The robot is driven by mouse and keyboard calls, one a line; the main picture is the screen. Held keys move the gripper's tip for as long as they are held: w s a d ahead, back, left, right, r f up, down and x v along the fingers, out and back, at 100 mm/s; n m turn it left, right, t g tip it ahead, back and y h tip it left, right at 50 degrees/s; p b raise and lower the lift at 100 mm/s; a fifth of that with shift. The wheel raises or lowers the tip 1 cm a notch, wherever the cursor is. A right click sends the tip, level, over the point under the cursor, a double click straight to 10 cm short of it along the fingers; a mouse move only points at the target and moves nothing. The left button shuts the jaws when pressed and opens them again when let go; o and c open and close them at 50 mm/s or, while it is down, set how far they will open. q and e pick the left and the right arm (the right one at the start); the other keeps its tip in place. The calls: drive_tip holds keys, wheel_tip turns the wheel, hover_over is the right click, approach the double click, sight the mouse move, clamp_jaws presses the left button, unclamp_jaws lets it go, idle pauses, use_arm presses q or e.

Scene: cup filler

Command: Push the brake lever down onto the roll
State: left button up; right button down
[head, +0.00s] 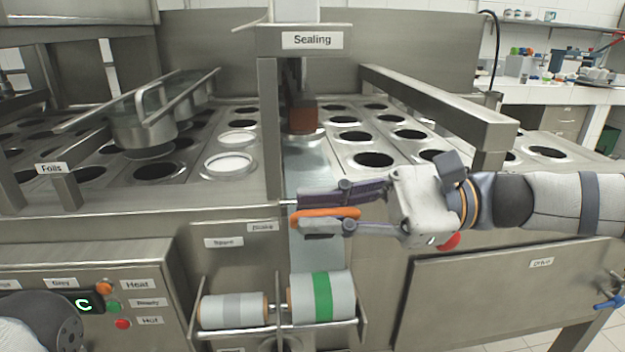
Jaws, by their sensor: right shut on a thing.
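The brake lever (327,212) shows as an orange bar in front of the machine, right of the small "Brake" label (262,227). My right gripper (305,211) comes in from the right with its fingers pointing left, shut on the orange bar, one finger above and one below. The fingers hide part of the lever and its pivot. Below it, the roll with a green band (322,297) sits in the holder, with a clear gap between lever and roll. A second, grey-banded roll (235,310) lies beside it on the left. My left gripper is out of the picture.
The foil strip (304,168) runs up from the roll area under the "Sealing" beam (305,40). A red knob (450,240) is close below my right wrist. The button panel (110,300) stands at lower left. Rails and cup holes lie behind.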

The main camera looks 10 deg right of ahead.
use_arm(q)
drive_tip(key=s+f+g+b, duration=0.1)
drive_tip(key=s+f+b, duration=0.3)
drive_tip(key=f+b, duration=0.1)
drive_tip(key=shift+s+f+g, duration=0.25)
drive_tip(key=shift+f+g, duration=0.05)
use_arm(e)
drive_tip(key=s+f+n, duration=0.6)
drive_tip(key=f+n, duration=0.2)
drive_tip(key=f, duration=0.4)
drive_tip(key=shift+f+n, duration=0.3)
drive_tip(key=shift+f, duration=0.15)
drive_tip(key=c, duration=1.7)
unclamp_jaws()
drive_tip(key=shift+w+a, duration=0.1)
drive_tip(key=shift+w, duration=0.05)
drive_tip(key=shift+r, duration=0.25)
